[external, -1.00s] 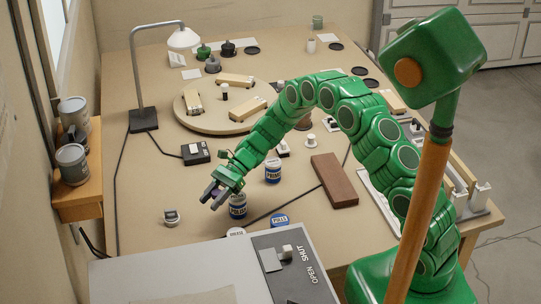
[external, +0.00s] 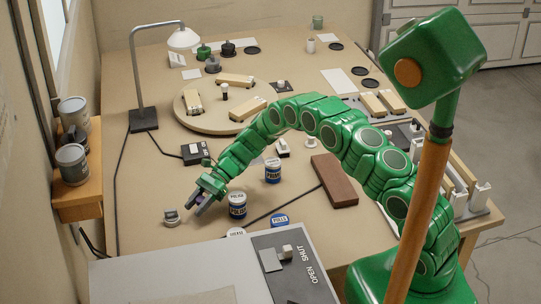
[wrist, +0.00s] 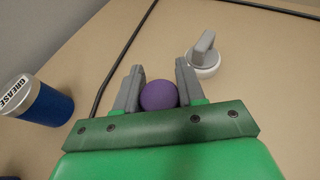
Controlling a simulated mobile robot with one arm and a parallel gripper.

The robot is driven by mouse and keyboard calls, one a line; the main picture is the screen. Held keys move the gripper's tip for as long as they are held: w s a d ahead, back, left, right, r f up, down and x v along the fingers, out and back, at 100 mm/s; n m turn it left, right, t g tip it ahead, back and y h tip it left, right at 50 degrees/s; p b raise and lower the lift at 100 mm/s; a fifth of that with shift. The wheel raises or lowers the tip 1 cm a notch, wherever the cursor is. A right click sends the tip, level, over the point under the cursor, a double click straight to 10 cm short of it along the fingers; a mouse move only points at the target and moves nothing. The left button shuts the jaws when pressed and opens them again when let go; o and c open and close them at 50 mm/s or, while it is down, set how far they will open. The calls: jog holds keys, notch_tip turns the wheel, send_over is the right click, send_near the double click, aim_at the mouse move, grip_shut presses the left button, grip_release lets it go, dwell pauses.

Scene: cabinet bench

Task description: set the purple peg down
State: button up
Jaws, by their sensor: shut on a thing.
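The purple peg (wrist: 158,95) is between the two grey fingers of my gripper (wrist: 160,86) in the wrist view. Only its rounded purple end shows; the rest is hidden. My gripper is shut on it. In the external view my gripper (external: 199,206) points down-left, low over the bench, left of a blue-and-white jar (external: 238,207). The peg is only a small purple patch (external: 200,199) there. I cannot tell whether its lower end touches the bench.
A grey knob on a white round base (wrist: 203,58) is close by; it also shows in the external view (external: 170,217). A blue jar marked GREASE (wrist: 38,100) is at the left of the wrist view. A black cable (wrist: 118,62) crosses the bench (external: 140,190).

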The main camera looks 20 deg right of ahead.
aim_at(197, 219)
jog(key=shift+w+a+f, duration=0.2)
jog(key=shift+a+f, duration=0.05)
jog(key=shift+f, duration=1.6)
jog(key=shift+f, duration=0.15)
jog(key=o, duration=1)
jog(key=shift+w+d+r, duration=0.15)
jog(key=shift+r, duration=0.1)
jog(key=v, duration=1.1)
jog(key=shift+w+d, duration=0.15)
jog(key=shift+d, duration=0.1)
